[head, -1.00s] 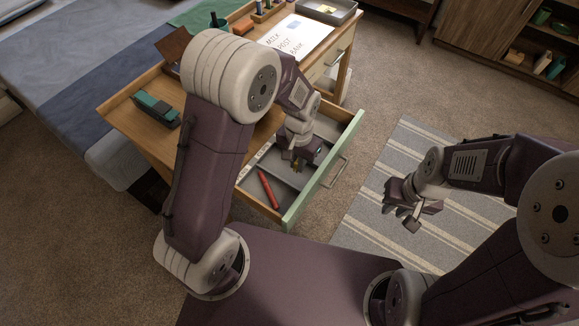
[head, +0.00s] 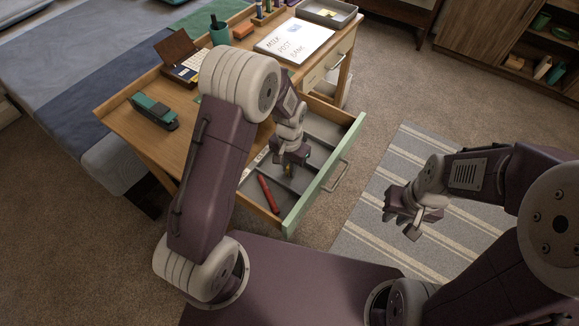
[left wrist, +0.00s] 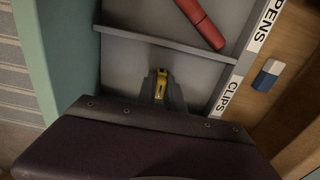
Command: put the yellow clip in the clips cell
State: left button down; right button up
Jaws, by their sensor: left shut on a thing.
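The yellow clip (left wrist: 161,85) is between the fingers of my left gripper (left wrist: 161,92), which is shut on it. In the left wrist view, they are over the cell beside the CLIPS label (left wrist: 233,90). A divider (left wrist: 170,43) separates this cell from the PENS cell. I cannot tell whether the clip touches the drawer floor. In the head view, my left gripper (head: 290,172) is down at the open drawer (head: 318,189), and the clip is mostly hidden. My right gripper (head: 402,222) is open and empty above the striped rug.
A red pen (head: 268,194) lies in the drawer cell next to the gripper. A blue and white eraser (left wrist: 268,75) lies beside the labels. A stapler (head: 154,111), paper (head: 294,41) and a grey tray (head: 327,13) are on the desk. The rug (head: 385,180) is clear.

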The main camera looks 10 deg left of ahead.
pick_arm(q)
jog(key=c, duration=1.5)
grip_release()
jog(key=shift+o, duration=0.2)
notch_tip(320, 180, up, 12)
jog(key=p, duration=0.4)
jog(key=s+a+n+t, duration=0.1)
jog(key=s+a+n, duration=0.3)
jog(key=s, duration=0.9)
jog(key=shift+a+r, duration=0.3)
jog(key=shift+a, duration=0.6)
